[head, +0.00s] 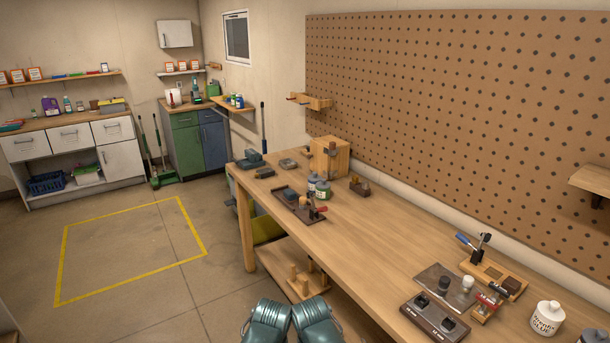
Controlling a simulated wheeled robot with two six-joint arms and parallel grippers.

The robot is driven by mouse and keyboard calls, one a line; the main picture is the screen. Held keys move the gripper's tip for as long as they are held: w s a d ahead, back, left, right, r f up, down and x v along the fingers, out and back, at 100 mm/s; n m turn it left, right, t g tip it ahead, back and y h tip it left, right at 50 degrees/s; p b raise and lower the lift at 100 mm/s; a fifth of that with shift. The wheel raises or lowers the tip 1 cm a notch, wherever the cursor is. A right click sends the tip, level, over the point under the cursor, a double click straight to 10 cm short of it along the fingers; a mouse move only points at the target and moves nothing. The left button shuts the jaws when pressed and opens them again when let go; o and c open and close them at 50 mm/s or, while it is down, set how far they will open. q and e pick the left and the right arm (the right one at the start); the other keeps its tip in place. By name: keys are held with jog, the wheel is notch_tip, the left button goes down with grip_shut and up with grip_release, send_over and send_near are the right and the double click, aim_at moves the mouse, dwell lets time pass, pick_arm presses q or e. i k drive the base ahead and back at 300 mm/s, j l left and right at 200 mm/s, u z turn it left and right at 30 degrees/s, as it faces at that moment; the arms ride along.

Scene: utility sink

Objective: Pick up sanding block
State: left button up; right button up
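I cannot tell for certain which item is the sanding block. A small brown block-like item (360,187) sits on the wooden workbench (370,235), near the pegboard wall. A small grey block (288,163) lies further back on the bench. A blue-grey block-like piece (289,194) lies in a dark tray (306,214) near the front edge. Two teal ribbed parts at the bottom edge appear to be my own arms. Neither gripper shows, so nothing is seen held.
Jars (322,189) and a wooden box (329,157) stand mid-bench. A dark two-knob base (435,317), a clamp fixture (494,278) and a white glue bottle (547,318) crowd the right end. Bare bench lies between. Yellow tape (120,286) outlines open floor at left.

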aim_at(290, 196)
jog(key=i+j+z, duration=0.1)
jog(key=i+j, duration=0.3)
jog(key=i, duration=0.15)
jog(key=i+j, duration=0.45)
jog(key=i, duration=0.15)
jog(key=z, duration=0.05)
